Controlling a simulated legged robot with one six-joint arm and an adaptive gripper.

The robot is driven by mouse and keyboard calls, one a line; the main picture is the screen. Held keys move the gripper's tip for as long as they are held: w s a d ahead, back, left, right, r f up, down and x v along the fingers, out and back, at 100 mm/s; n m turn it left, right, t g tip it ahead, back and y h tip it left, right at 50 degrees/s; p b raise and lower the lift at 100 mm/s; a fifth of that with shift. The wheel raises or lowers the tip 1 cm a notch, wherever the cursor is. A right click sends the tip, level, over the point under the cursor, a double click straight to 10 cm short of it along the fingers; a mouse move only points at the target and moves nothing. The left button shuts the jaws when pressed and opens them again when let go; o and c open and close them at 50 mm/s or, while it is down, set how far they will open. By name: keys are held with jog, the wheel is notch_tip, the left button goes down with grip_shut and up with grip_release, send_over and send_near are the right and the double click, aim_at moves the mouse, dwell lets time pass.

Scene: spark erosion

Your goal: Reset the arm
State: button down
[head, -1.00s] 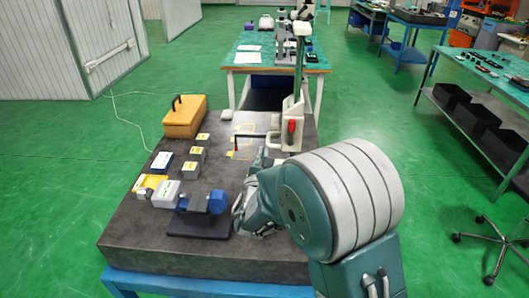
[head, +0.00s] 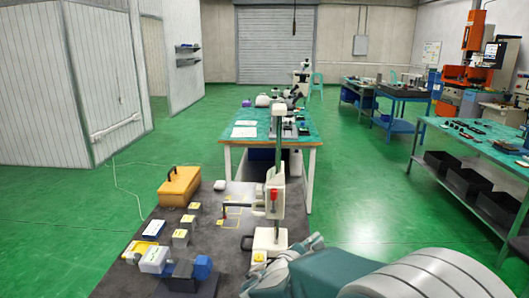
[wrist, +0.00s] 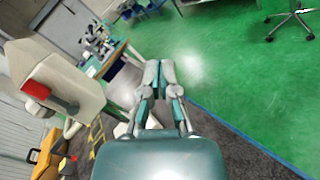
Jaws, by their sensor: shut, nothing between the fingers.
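My arm (head: 335,272), teal with a ribbed pale-grey section, reaches in from the lower right of the head view. Its front end is beside the base of the white height gauge, at the right part of the dark table. In the wrist view my gripper (wrist: 160,68) points away from the camera with its grey and teal fingers close together. It is shut and empty. The white gauge (head: 272,205) with its red knob stands left of my gripper; it also shows large at the left of the wrist view (wrist: 60,85).
The dark table (head: 232,262) holds a yellow case (head: 179,187), several small labelled blocks and a blue motor-like part (head: 202,267). A green-topped bench (head: 300,136) stands behind. A bench with black bins (head: 470,180) is at the right. Green floor (head: 370,200) is open between.

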jog(key=s+d+m+g+y, duration=0.1)
jog(key=s+d+m+g, duration=0.9)
jog(key=s, duration=0.5)
jog(key=s+a+m+t+y, duration=0.1)
jog(key=s+a+m+y, duration=0.5)
jog(key=s+m+y, duration=0.4)
jog(key=shift+s+a+m+t, duration=0.15)
jog(key=shift+s+m+t, duration=0.15)
jog(key=shift+s+m, duration=0.5)
jog(key=shift+s, duration=0.1)
